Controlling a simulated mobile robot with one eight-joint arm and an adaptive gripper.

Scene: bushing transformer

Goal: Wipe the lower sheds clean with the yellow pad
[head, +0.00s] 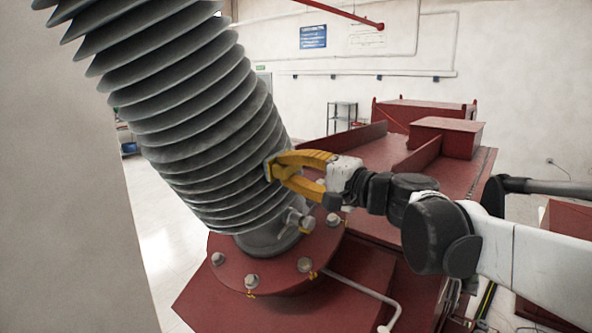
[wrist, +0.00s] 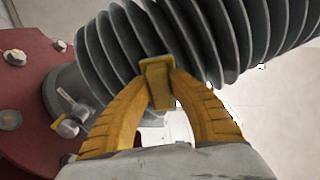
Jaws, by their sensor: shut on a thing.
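The grey ribbed bushing (head: 205,130) rises tilted from a red flange, and its lower sheds (head: 225,190) show dusty grey patches. My gripper (head: 274,169) is at the right side of the lower sheds, its yellow fingers shut on the yellow pad (head: 268,170). In the wrist view, the pad (wrist: 158,82) sits between the fingertips, against or very near the shed edges (wrist: 125,45). I cannot tell whether it touches them. The far side of the sheds is hidden.
The red flange (head: 290,275) carries several bolts, and a small valve-like fitting (head: 298,220) stands just below my gripper. The red transformer top (head: 370,165) stretches behind my arm. A pale wall or column (head: 70,200) fills the left. A thin pipe (head: 365,290) runs at lower right.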

